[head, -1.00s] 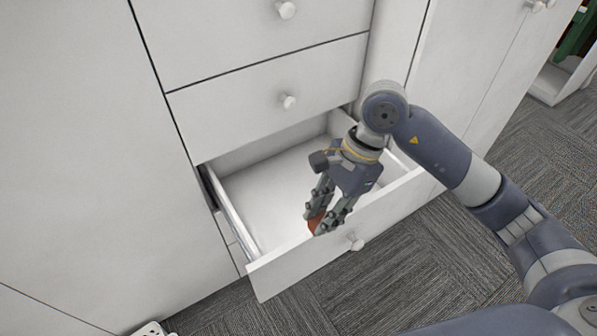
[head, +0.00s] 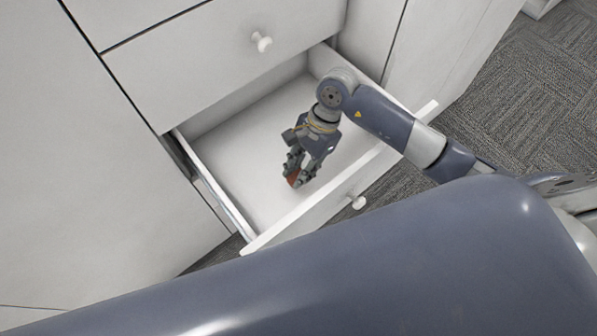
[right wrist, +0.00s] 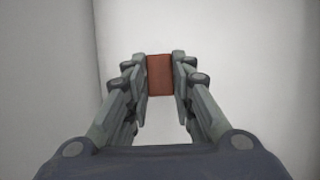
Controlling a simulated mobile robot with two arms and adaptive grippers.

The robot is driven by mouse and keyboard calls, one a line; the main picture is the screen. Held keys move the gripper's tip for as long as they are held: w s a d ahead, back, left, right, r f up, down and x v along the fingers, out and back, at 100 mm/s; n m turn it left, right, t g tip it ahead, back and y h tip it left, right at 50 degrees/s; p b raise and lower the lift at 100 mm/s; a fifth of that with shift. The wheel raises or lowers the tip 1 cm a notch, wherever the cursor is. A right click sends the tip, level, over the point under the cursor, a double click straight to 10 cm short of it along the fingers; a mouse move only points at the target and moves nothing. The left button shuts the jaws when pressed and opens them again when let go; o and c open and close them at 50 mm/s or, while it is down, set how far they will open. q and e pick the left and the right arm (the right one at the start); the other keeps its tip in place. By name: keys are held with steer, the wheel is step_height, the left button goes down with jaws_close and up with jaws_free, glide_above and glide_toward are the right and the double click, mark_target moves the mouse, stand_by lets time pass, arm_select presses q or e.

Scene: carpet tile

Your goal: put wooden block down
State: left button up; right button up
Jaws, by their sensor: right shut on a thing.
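The wooden block is a small reddish-brown piece (head: 293,179), held between the fingertips of my right gripper (head: 299,177). In the right wrist view the block (right wrist: 160,75) sits between both fingers, with white surface around it. My right gripper is shut on it and points down inside the open drawer (head: 237,182). I cannot tell whether the block touches the drawer floor. My left gripper is not in view.
The drawer is pulled out and its white floor looks empty around the gripper. Its front panel (head: 322,205) with a round knob (head: 358,202) faces me. A closed drawer (head: 205,60) is above it. Grey carpet (head: 520,110) lies to the right.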

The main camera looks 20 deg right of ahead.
step_height(320, 180, down, 3)
steer(key=shift+f, duration=0.45)
steer(key=o, duration=0.8)
steer(key=shift+r, duration=0.1)
steer(key=shift+r, duration=0.1)
steer(key=shift+w+d+r, duration=0.1)
steer(key=shift+d+r, duration=0.1)
steer(key=shift+r, duration=0.1)
steer(key=v, duration=1.1)
steer(key=shift+b, duration=0.3)
steer(key=shift+r, duration=0.1)
